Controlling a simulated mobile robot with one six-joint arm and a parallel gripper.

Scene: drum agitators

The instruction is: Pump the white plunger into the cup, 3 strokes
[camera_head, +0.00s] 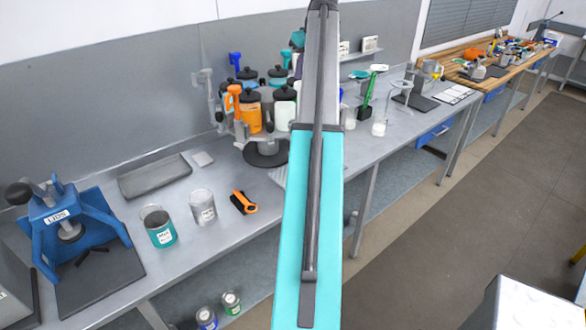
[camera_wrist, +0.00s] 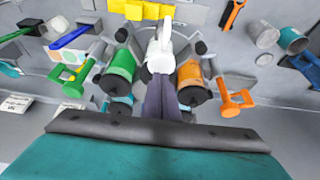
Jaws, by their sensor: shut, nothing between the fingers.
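In the wrist view, a white plunger-like part (camera_wrist: 160,48) stands upright-looking between a green drum (camera_wrist: 121,68) and an orange drum (camera_wrist: 193,78). My gripper (camera_wrist: 161,82) is shut and empty, its dark fingertips just in front of the white part; I cannot tell whether they touch it. In the head view my arm hides the gripper. A white drum with a black lid (camera_head: 284,108) sits on the carousel there. A grey labelled cup (camera_head: 202,208) and a cup with a teal band (camera_head: 160,228) stand on the bench; I cannot tell which cup is meant.
The carousel (camera_head: 266,152) holds several close-packed coloured drums with handles. An orange-and-black tool (camera_head: 243,202) lies beside the cups. A blue press (camera_head: 70,225) stands at left, and a shallow grey tray (camera_head: 156,177) lies behind. Bare bench lies between tray and cups.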

